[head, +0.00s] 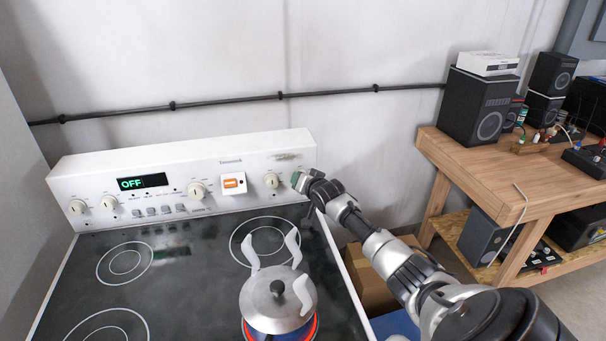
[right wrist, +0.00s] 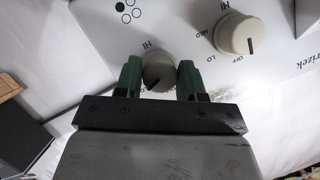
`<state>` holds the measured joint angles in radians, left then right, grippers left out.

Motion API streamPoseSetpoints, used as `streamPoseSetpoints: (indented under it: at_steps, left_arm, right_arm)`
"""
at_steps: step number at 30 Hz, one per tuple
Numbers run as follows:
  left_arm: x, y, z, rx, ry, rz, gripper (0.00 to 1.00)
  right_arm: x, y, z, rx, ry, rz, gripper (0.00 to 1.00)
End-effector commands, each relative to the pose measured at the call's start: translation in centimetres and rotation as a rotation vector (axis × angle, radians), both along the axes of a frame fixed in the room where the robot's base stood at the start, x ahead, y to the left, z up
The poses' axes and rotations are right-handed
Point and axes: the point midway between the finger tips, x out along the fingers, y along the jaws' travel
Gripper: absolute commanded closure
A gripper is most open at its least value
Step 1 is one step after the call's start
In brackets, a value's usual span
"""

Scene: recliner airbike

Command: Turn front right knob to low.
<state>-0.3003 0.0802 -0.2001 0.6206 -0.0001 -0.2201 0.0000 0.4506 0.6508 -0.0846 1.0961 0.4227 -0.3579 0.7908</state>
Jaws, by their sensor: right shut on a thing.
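The front right knob (right wrist: 158,72) is a beige dial on the white stove panel, seen in the right wrist view. My right gripper (right wrist: 158,80) has its two green fingers on either side of this knob and is shut on it. The knob's dark mark points toward the lower left of that view, and a HI label shows above it. In the head view my right gripper (head: 299,181) is at the right end of the panel and hides the knob. My left gripper is not in view.
Another knob (head: 271,180) sits just left of my gripper. A lidded pot (head: 278,306) stands on the front right burner, which glows red. The panel display (head: 142,182) reads OFF. A wooden workbench (head: 500,170) with speakers stands to the right.

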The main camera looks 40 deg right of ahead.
Motion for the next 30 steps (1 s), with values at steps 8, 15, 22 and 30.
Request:
streamPoseSetpoints:
  at_steps: [8,15,22,30]
  left_arm:
    - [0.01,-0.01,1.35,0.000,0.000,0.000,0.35]
    - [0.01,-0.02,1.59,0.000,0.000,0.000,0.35]
    - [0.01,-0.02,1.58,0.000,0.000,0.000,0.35]
    - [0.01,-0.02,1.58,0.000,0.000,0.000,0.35]
  right_arm:
    - [-0.03,0.13,-0.15,-0.110,0.067,0.000,0.84]
    - [-0.04,0.09,-0.24,-0.147,0.086,0.001,0.84]
    - [-0.04,0.09,-0.28,-0.151,0.088,0.000,0.84]
    - [-0.03,0.10,-0.26,-0.150,0.088,0.001,0.45]
